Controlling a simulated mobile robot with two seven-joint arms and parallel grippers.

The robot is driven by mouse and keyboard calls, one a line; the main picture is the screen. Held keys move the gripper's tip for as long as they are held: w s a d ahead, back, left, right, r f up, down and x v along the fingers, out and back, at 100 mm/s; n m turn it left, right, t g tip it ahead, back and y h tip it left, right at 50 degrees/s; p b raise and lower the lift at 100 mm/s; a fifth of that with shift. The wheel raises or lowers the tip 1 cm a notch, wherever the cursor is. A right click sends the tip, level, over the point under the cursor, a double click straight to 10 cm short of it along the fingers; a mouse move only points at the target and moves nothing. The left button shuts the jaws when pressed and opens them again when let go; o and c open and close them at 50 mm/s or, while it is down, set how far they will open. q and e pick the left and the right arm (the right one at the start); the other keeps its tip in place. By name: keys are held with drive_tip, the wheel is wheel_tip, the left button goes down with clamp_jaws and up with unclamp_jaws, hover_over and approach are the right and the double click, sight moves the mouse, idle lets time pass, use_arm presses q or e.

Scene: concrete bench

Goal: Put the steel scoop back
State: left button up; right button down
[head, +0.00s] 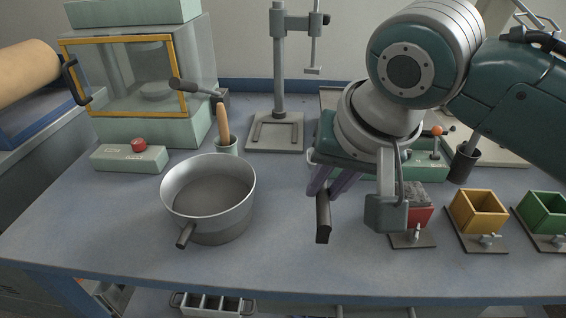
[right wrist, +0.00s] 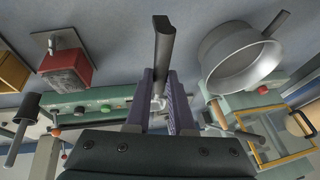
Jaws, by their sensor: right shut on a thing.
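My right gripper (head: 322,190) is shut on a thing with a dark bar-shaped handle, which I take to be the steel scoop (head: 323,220). The handle hangs down below the fingers, above the bench, to the right of the steel pot (head: 210,200). In the right wrist view the dark handle (right wrist: 164,42) sticks out beyond the fingertips (right wrist: 163,85), with a small bright metal part (right wrist: 157,103) between the fingers. The scoop's bowl cannot be clearly made out. My left gripper is not in view.
A red bin (head: 422,216) with grey contents, a yellow bin (head: 476,214) and a green bin (head: 548,214) stand right. A stand (head: 277,85) and glass cabinet (head: 130,80) are behind. The front middle is clear.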

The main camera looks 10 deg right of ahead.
wheel_tip(320, 180, down, 4)
drive_tip(key=shift+b, duration=0.35)
wheel_tip(320, 180, down, 4)
drive_tip(key=shift+r+b, duration=0.15)
drive_tip(key=shift+b, duration=0.5)
drive_tip(key=shift+f, duration=0.2)
drive_tip(key=shift+f, duration=0.15)
drive_tip(key=c, duration=0.8)
unclamp_jaws()
